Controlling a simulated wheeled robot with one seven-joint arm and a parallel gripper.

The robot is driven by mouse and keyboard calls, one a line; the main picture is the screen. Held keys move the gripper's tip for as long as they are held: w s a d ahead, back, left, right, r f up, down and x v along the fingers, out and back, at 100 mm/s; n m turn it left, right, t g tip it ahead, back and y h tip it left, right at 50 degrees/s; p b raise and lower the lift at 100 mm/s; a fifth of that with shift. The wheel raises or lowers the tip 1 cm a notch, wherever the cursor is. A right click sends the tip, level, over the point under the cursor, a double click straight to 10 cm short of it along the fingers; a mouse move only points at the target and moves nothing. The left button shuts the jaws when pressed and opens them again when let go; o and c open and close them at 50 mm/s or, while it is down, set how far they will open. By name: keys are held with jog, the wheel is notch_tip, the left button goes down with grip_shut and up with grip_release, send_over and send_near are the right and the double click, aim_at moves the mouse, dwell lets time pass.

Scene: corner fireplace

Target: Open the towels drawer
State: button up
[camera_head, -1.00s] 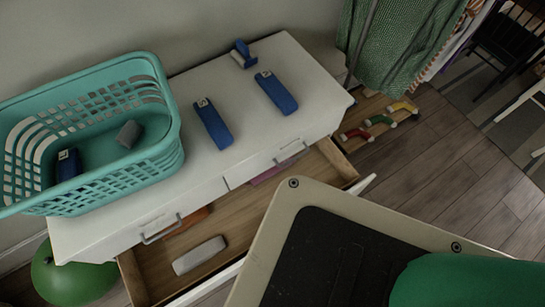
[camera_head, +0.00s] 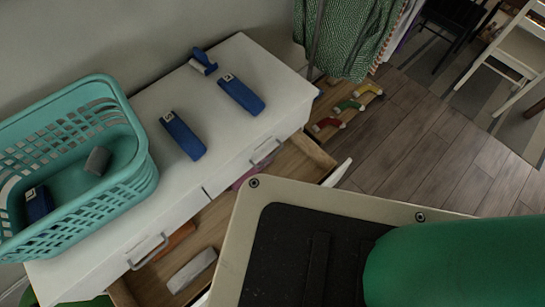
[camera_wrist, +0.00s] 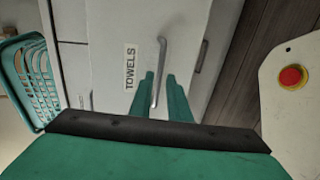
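The towels drawer (camera_wrist: 110,50) shows in the wrist view as a white front with a "TOWELS" label (camera_wrist: 130,66) and a grey bar handle (camera_wrist: 161,60). My gripper (camera_wrist: 163,80) has its two green fingers apart, one on each side of the handle's lower part as seen in the picture. I cannot tell whether the fingers touch the handle or how deep they reach. In the head view the white dresser (camera_head: 240,58) has an extended wooden drawer (camera_head: 218,212) below its top row. My gripper and the label are hidden there.
A teal basket (camera_head: 140,160) holding a grey and a blue item stands on the dresser's left end. Several blue items (camera_head: 183,136) lie on top. A grey item (camera_head: 192,270) lies in the extended drawer. Green cloth (camera_head: 345,35) hangs beyond the dresser.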

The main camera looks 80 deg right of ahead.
jog(key=shift+v, duration=1.75)
jog(key=shift+s+a, duration=0.1)
jog(key=shift+s, duration=0.05)
jog(key=shift+r, duration=0.1)
jog(key=w+a+r+m+y, duration=0.2)
jog(key=w+r, duration=0.3)
jog(key=r, duration=0.8)
jog(key=w+a+r+m+t+y, duration=0.1)
jog(key=w+r+m+y, duration=0.3)
jog(key=r, duration=0.9)
jog(key=w+a+r+m+t+y, duration=0.1)
jog(key=w+r+m, duration=0.4)
jog(key=r, duration=0.9)
jog(key=w+a+y, duration=0.1)
jog(key=w+a, duration=0.1)
jog(key=shift+w+y, duration=0.4)
jog(key=shift+a+r, duration=0.1)
jog(key=shift+w, duration=0.1)
